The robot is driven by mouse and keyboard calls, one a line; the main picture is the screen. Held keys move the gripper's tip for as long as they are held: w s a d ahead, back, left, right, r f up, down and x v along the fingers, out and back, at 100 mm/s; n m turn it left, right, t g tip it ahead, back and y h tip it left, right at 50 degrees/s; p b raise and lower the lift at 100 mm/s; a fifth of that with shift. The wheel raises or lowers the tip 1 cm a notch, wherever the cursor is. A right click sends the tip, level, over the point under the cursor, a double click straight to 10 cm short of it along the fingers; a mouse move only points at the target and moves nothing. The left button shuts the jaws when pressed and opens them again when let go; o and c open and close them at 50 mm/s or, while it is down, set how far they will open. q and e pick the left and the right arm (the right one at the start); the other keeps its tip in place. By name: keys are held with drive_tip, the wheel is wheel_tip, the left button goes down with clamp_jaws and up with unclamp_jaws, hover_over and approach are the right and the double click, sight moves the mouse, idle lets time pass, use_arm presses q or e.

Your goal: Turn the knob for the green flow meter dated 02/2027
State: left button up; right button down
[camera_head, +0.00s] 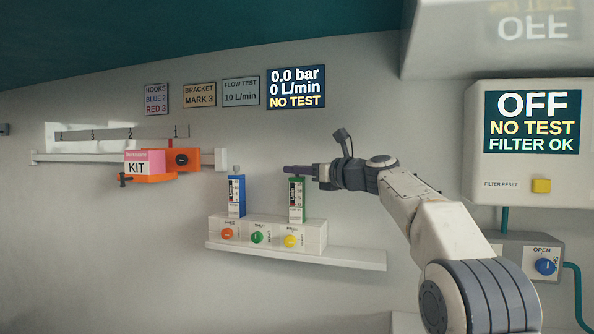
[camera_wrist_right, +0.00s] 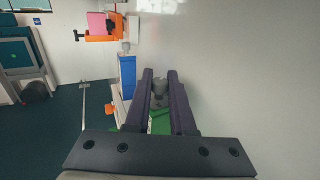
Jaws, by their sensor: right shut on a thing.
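The green flow meter (camera_head: 297,205) stands upright on the white valve block (camera_head: 313,235); its label is too small to read a date. The similar blue flow meter (camera_head: 237,197) stands to its left, with a grey knob (camera_head: 236,169) on top. My right gripper (camera_head: 288,168) is at the top of the green meter, reaching in from the right. In the right wrist view its dark fingers (camera_wrist_right: 160,74) are shut on a grey knob (camera_wrist_right: 160,87) above the green body. In the head view the fingers hide that knob. My left gripper is not in view.
The block's front has orange (camera_head: 227,234), green (camera_head: 257,237) and yellow (camera_head: 291,241) dials. A wall display (camera_head: 296,88) reads 0.0 bar, 0 L/min, NO TEST. An orange bracket with a pink KIT box (camera_head: 143,156) sits left. A filter unit (camera_head: 530,150) is at right.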

drive_tip(key=shift+f, duration=0.25)
idle(0.4)
drive_tip(key=c, duration=0.8)
unclamp_jaws()
drive_tip(key=shift+w, duration=0.1)
drive_tip(key=shift+o, duration=0.2)
drive_tip(key=shift+r, duration=0.1)
drive_tip(key=shift+s+d, duration=0.15)
drive_tip(key=shift+s, duration=0.1)
drive_tip(key=b+v, duration=0.2)
drive_tip(key=v, duration=0.8)
drive_tip(key=shift+b, duration=0.35)
